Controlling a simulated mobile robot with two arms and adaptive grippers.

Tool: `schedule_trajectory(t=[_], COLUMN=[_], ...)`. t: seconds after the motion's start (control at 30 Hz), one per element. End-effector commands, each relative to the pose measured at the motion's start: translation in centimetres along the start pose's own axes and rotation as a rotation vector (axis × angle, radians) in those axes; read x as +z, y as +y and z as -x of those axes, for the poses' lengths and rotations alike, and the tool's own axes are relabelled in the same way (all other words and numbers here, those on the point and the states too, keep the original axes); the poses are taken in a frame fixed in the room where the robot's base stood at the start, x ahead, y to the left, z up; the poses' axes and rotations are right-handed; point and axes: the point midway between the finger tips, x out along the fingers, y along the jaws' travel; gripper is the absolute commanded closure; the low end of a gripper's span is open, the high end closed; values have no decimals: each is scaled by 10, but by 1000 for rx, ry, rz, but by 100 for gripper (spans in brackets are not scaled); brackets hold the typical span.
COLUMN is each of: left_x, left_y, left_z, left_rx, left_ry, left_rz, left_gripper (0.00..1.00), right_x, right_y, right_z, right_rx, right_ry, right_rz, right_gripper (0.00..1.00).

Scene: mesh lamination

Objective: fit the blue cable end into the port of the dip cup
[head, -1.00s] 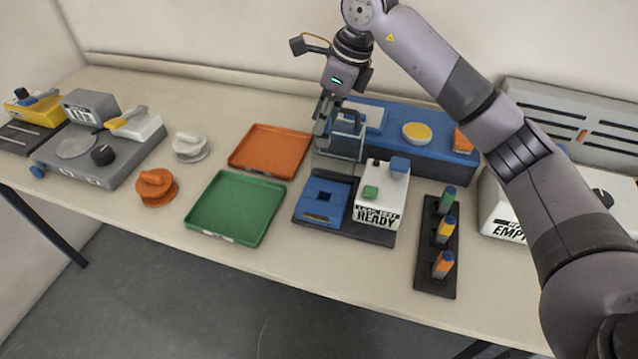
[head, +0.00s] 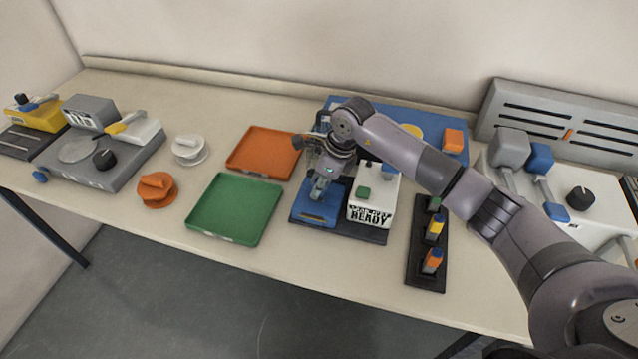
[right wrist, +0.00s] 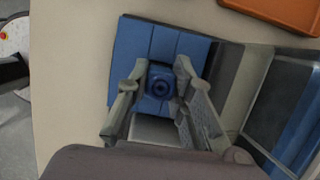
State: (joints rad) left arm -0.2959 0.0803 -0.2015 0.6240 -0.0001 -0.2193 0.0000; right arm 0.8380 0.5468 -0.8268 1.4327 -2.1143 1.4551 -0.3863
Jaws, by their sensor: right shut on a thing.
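My right gripper (head: 318,196) points down over the blue square base (head: 308,215) at the middle of the table. In the right wrist view the fingertips (right wrist: 156,82) are shut on a small blue piece (right wrist: 160,88) with a dark round hole in its top. It is over the middle of the blue base (right wrist: 128,50), where the square opening is. I cannot tell whether it is above the opening or in it. No cable shows on it, and I cannot clearly pick out a dip cup. My left gripper is not in view.
A white block marked READY (head: 368,215) stands right beside the blue base. A green tray (head: 235,208) and an orange tray (head: 264,148) lie to the left. A dark rack (head: 425,278) with coloured pegs is to the right. A dark grey frame (right wrist: 262,100) is close behind the gripper.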

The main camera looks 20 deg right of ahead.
Motion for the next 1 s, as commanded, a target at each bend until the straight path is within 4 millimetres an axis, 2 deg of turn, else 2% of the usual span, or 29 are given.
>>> schedule_trajectory(t=[0.13, 0.37, 0.4, 0.6, 0.7, 1.0], left_x=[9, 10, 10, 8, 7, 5], left_y=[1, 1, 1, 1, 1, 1], left_z=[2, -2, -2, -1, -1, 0], left_rx=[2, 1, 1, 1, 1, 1], left_ry=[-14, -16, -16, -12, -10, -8], left_rz=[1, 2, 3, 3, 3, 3], left_gripper=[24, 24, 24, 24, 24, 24], right_x=[-1, -2, -3, -2, -2, -2], right_y=[0, 0, 0, 0, 0, 0], right_z=[-5, -8, -8, -7, -7, -6], right_rx=[-2, -1, -1, -1, -1, -1], right_ry=[-2, -1, -1, -1, -1, -1], right_rz=[0, 0, 0, 0, 0, 0], right_gripper=[100, 100, 78, 65, 59, 59])
